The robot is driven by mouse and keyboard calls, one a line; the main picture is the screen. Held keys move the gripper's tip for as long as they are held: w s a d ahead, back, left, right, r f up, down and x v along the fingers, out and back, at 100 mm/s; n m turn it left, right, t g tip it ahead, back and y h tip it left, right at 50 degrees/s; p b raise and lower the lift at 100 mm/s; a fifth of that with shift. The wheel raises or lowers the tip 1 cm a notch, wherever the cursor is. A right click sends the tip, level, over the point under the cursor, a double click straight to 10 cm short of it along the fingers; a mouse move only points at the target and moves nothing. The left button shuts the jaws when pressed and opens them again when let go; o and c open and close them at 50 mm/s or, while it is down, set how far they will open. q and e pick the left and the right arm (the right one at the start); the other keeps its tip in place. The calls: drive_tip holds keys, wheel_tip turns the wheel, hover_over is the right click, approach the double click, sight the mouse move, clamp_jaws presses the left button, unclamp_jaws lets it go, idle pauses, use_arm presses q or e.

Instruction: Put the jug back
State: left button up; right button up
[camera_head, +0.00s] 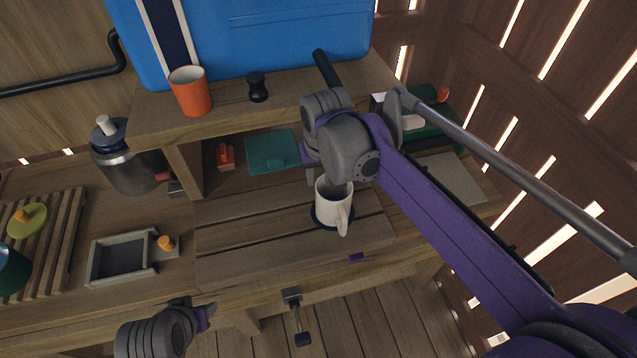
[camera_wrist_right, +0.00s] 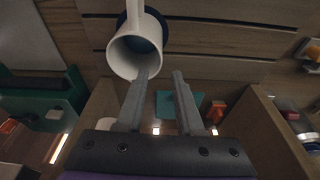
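The white jug (camera_head: 333,205) stands upright on a dark blue round mat (camera_head: 318,222) on the wooden bench, its handle towards the front. In the right wrist view the jug (camera_wrist_right: 128,58) shows its open mouth, with the mat (camera_wrist_right: 156,28) behind it. My right gripper (camera_wrist_right: 160,76) is open, its two fingers apart with a gap between them. The left finger in that view overlaps the jug's rim; I cannot tell whether it touches. In the head view this gripper is mostly hidden behind its own wrist, right at the jug.
A raised shelf (camera_head: 290,108) behind holds an orange cup (camera_head: 190,92) and a small black object (camera_head: 257,87). Left are a metal canister (camera_head: 128,160), a grey tray (camera_head: 121,258) and a slatted rack (camera_head: 66,225). A teal board (camera_head: 270,150) lies under the shelf.

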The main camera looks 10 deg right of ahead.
drive_tip(key=s+d+f+t, duration=0.1)
drive_tip(key=s+d+f, duration=0.1)
drive_tip(key=s, duration=0.4)
drive_tip(key=s+d+f+t, duration=0.1)
drive_tip(key=s+d+f, duration=0.1)
drive_tip(key=s+f, duration=0.2)
drive_tip(key=s+d+f, duration=0.1)
drive_tip(key=s+f, duration=0.2)
drive_tip(key=s, duration=0.7)
drive_tip(key=shift+d+f+t, duration=0.3)
drive_tip(key=shift+d+t, duration=0.1)
drive_tip(key=shift+a, duration=0.1)
